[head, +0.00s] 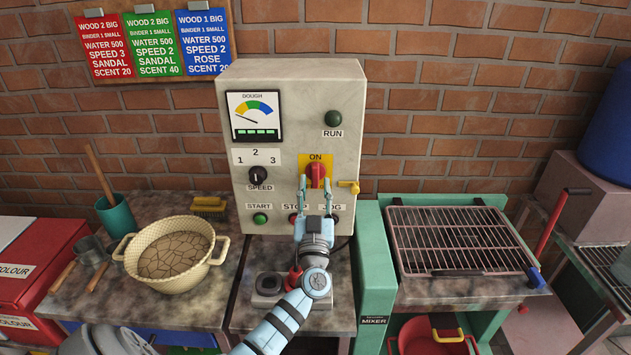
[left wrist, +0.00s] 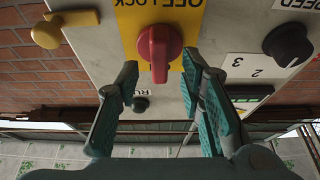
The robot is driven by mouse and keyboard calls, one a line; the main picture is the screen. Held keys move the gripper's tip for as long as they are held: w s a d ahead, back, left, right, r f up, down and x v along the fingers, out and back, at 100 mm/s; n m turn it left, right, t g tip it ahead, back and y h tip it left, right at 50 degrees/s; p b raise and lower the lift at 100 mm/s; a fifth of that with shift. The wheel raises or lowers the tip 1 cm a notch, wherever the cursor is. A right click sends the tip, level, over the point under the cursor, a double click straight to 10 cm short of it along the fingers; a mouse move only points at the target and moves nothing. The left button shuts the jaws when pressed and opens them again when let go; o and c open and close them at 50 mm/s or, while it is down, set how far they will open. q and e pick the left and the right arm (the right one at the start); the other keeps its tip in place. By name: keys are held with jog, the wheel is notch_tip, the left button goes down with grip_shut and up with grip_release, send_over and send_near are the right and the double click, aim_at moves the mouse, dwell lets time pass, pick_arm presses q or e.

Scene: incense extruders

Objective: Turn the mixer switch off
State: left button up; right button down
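The mixer switch is a red rotary knob (head: 316,170) on a yellow plate (head: 316,158) marked ON at the top, on the front of the pale control box (head: 290,120). Its grip bar looks upright, in line with ON. In the left wrist view, which is upside down, the knob (left wrist: 159,50) sits between the fingertips, and OFF LOCK shows on the plate (left wrist: 160,14). My left gripper (head: 315,188) is open just in front of the knob, one finger to each side; I see no clear contact. The gripper partly hides the lower plate. My right gripper is not in view.
A yellow padlock-like piece (head: 348,187) juts out right of the switch. The speed knob (head: 257,175) is to the left, with the green start button (head: 260,218) below it. A cream basin (head: 172,252) stands on the left bench. A wire rack (head: 460,240) is at right.

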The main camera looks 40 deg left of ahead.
pick_arm(q)
jog(key=shift+x, duration=1)
grip_shut()
